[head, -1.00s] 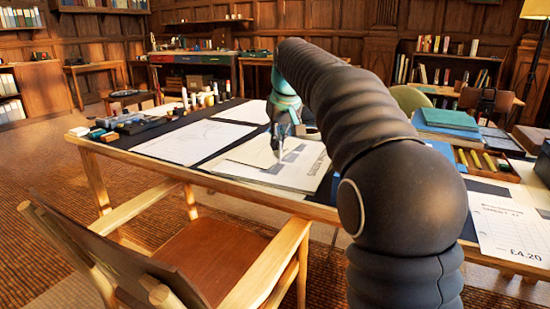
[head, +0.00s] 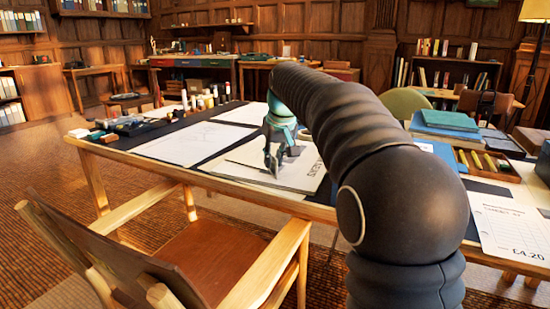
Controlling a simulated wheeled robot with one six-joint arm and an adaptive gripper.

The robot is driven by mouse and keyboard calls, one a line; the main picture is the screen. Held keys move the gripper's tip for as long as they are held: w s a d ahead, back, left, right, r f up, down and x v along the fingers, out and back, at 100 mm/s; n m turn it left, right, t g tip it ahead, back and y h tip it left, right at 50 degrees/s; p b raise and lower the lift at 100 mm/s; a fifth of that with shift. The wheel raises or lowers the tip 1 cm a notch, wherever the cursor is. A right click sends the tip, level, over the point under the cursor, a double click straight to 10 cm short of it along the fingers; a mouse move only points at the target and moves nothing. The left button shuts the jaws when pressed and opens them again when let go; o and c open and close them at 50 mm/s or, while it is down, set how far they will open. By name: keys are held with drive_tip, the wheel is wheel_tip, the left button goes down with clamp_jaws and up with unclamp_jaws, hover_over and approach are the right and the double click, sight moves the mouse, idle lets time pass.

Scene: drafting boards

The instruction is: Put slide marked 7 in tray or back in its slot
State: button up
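My gripper (head: 274,170) is low over the printed sheets (head: 245,172) on the drafting table, its fingers pointing down. The fingers look close together, but they are too small to tell whether they are open, shut or holding anything. I cannot make out a slide marked 7, and no number is readable near the fingers. The gripper and my arm hide part of the sheets and the table behind them. A wooden tray-like holder (head: 519,176) with several coloured strips lies at the right; I cannot tell if it is the task's tray.
A wooden chair (head: 205,250) stands in front of the table. Bottles and small blocks (head: 125,125) line the table's left end. Blue-green books (head: 445,120) are stacked at the right, beyond my arm. A price sheet marked £4.20 (head: 510,222) lies at the right front.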

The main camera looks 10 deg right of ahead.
drive_tip(key=shift+r, duration=0.1)
drive_tip(key=a+p+v, duration=0.1)
drive_tip(key=p+v, duration=0.1)
drive_tip(key=v, duration=1)
drive_tip(key=shift+d, duration=0.45)
